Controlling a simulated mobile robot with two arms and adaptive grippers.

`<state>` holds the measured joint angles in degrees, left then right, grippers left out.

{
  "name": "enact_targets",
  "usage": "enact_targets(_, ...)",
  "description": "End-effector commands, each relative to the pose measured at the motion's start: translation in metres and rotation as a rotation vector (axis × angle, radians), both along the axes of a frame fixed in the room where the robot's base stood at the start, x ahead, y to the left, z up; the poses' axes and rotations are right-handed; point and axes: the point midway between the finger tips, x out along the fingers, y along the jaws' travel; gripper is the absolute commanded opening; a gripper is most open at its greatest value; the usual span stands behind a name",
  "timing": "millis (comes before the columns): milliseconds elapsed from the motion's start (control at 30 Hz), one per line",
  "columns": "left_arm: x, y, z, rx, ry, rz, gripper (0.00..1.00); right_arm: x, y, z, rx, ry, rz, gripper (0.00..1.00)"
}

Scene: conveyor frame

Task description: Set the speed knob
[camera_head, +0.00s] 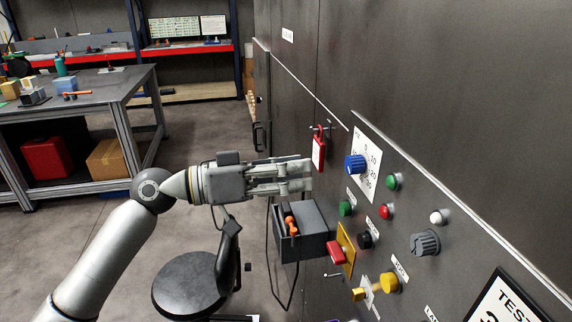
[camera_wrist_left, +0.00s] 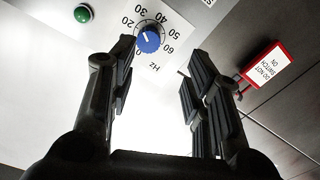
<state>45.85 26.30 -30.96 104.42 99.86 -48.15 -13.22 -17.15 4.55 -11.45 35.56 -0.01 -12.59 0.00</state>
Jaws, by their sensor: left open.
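The blue speed knob (camera_head: 355,164) sits on a white dial plate (camera_head: 371,181) with numbers, on the dark panel. In the left wrist view the knob (camera_wrist_left: 149,39) shows ahead of my fingers, with a white pointer mark, numbers and "Hz" around it. My left gripper (camera_head: 308,176) is left of the knob in the head view, apart from it. In the wrist view the open, empty fingers (camera_wrist_left: 163,62) stand on either side, with the knob beyond the tips, nearer the left finger. My right gripper is not in view.
A red lockout tag (camera_head: 319,152) hangs by the dial. Green (camera_head: 393,182) and red (camera_head: 386,212) buttons, a grey knob (camera_head: 425,243) and a yellow knob (camera_head: 389,282) sit nearby. A grey bin (camera_head: 306,246) projects below my gripper. A stool (camera_head: 190,285) stands below left.

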Motion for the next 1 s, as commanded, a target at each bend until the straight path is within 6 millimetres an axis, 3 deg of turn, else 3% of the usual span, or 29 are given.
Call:
enact_targets(100, -0.010, -0.005, 0.008, 0.000, -0.012, -0.031, 0.45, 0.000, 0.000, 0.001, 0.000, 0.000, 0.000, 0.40)
enact_targets(267, -0.008, -0.017, 0.011, -0.003, -0.010, -0.032, 0.45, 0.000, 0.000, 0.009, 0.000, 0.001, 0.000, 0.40)
enact_targets(767, 0.007, -0.089, 0.013, -0.002, -0.009, -0.029, 0.45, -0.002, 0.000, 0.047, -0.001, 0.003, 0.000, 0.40)
enact_targets(1000, 0.008, -0.090, 0.008, -0.001, -0.011, -0.027, 0.18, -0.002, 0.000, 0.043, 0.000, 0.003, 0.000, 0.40)
